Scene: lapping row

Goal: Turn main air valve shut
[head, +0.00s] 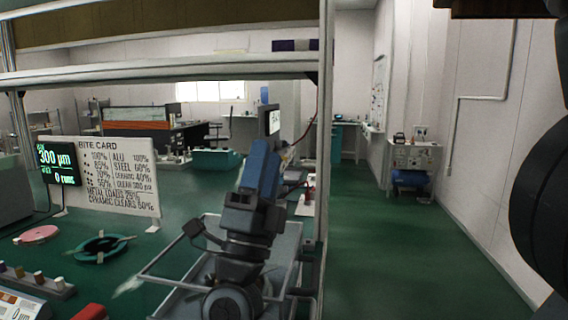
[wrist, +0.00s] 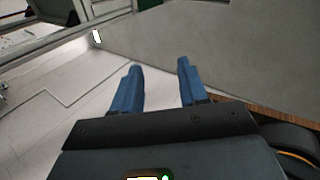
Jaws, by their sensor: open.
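I cannot make out the main air valve in either view. In the wrist view my gripper (wrist: 160,65) has its two blue fingers apart, with nothing between them. A pale wall with a thin bent line lies beyond the fingers. In the head view my gripper (head: 263,152) appears as blue and black parts at the centre, raised above the front bench. It hides part of the bench and the room behind it.
A bite card board (head: 110,172) with a green display (head: 59,163) stands on the bench at left. A dark green ring (head: 100,246) lies nearer. A shelf post (head: 323,150) stands just right of my gripper. Green floor (head: 365,240) is clear beyond; a small table (head: 414,155) stands against the right wall.

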